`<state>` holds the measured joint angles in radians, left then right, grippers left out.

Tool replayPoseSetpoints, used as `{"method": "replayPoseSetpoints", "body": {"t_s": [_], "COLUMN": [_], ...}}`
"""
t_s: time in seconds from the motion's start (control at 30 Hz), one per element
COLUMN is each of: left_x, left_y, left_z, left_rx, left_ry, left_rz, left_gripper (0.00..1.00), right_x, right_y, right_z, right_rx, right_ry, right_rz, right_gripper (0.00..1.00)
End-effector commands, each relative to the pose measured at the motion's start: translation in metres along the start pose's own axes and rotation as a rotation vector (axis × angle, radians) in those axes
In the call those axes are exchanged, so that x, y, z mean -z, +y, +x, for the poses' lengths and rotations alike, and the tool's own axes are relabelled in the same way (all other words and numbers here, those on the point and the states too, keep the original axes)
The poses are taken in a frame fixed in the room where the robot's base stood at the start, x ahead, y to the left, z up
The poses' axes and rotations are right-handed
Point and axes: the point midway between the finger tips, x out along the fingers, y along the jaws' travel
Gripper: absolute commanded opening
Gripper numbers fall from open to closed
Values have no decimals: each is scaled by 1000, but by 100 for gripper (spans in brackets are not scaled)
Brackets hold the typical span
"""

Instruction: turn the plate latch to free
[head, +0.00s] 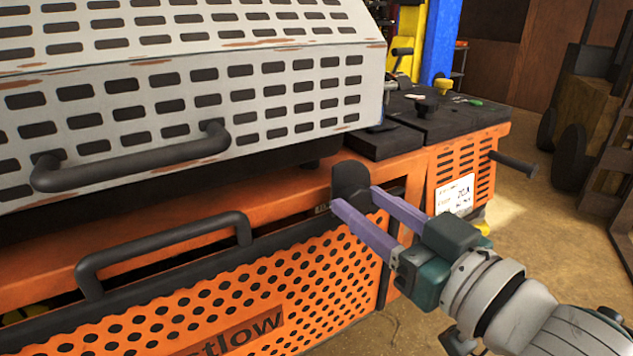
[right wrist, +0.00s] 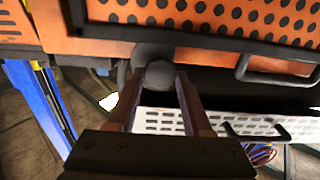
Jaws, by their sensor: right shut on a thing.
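The plate latch (head: 349,178), a dark rounded knob or tab, sits at the upper right corner of the orange perforated plate (head: 300,262). My right gripper (head: 356,199) reaches in from the right with its purple fingers on either side of the latch and is shut on it. In the right wrist view the latch (right wrist: 160,75) shows as a dark round end between the fingertips of my right gripper (right wrist: 160,85). The fingers partly hide the latch's lower part, so I cannot tell its exact turn. My left gripper is not in view.
A black handle (head: 165,245) is on the plate. Above is a slotted grey-white cover (head: 200,90) with its own black handle (head: 130,165). A dark rod (head: 515,163) sticks out at the right of the orange machine. Floor is open at right, before a wheeled cart (head: 575,120).

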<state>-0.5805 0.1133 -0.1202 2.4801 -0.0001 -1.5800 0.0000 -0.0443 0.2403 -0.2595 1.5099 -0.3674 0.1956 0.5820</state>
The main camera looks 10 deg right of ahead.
Motion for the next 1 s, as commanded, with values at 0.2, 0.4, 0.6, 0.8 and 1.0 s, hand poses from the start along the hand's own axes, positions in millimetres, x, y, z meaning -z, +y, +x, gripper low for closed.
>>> {"method": "replayPoseSetpoints", "body": {"t_s": [0.2, 0.4, 0.6, 0.8, 1.0], "left_x": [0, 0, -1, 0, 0], "left_y": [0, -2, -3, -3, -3], "left_z": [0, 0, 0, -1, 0], "left_rx": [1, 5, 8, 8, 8], "left_ry": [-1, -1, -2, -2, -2], "left_rz": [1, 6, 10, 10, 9], "left_gripper": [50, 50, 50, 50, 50], "right_x": [0, 0, 0, 0, 0], "right_y": [0, 0, 0, -1, -2], "right_z": [0, 0, 0, 0, 0], "right_rx": [0, 0, 0, 0, 0], "right_ry": [0, 0, 1, 1, 1], "right_rz": [0, -11, -78, -217, -403], "right_gripper": [0, 0, 0, 0, 0]}}
